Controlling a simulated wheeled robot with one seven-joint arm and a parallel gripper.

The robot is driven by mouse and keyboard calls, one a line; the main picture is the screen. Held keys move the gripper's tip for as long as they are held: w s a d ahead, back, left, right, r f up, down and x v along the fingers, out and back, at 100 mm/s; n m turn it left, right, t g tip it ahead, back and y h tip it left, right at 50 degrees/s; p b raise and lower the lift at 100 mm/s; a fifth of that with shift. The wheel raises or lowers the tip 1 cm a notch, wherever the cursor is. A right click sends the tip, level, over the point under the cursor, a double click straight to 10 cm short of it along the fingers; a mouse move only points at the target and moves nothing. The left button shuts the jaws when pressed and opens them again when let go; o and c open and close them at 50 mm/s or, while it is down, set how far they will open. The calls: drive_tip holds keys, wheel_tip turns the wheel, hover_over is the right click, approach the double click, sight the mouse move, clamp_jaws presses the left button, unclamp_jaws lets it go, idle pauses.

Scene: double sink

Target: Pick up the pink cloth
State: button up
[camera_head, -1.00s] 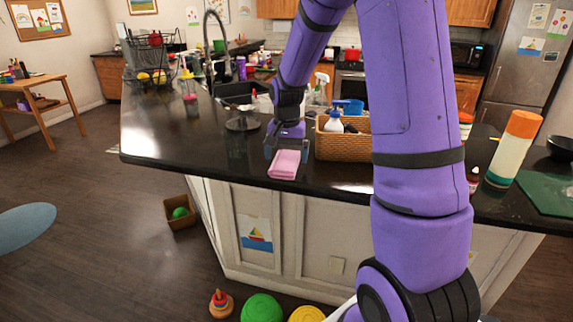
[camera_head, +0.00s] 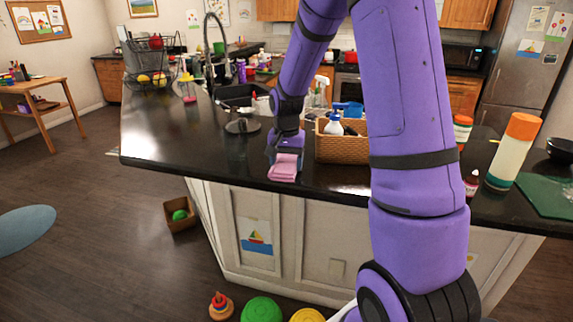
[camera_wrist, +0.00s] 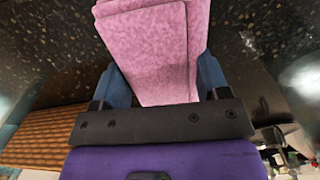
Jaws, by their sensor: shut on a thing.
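The pink cloth (camera_head: 283,172) is folded into a small pad near the front edge of the dark island counter. My gripper (camera_head: 286,154) is over its back end, pointing down. In the wrist view the cloth (camera_wrist: 150,50) fills the space between the two blue fingers of my gripper (camera_wrist: 165,85), which are shut on it from both sides. The cloth looks at or just above the counter; I cannot tell whether it is clear of it. Its far end is cut off at the top of the wrist view.
A wicker basket (camera_head: 340,148) with bottles stands just right of the gripper. A sink with a tall faucet (camera_head: 210,45) is behind to the left. An orange-capped bottle (camera_head: 514,150) stands far right. The counter (camera_head: 165,145) at left is bare.

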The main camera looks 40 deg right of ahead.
sight(287, 163)
drive_tip(key=shift+r, duration=0.5)
wheel_tip(287, 163, up, 3)
drive_tip(key=shift+s+f, duration=0.1)
drive_tip(key=s+a+r, duration=0.1)
drive_tip(key=s+a, duration=0.1)
drive_tip(key=s, duration=1.3)
drive_tip(key=shift+s, duration=0.35)
drive_tip(key=shift+r, duration=0.1)
drive_tip(key=shift+o, duration=1.4)
drive_tip(key=shift+c, duration=1)
drive_tip(key=shift+s, duration=0.1)
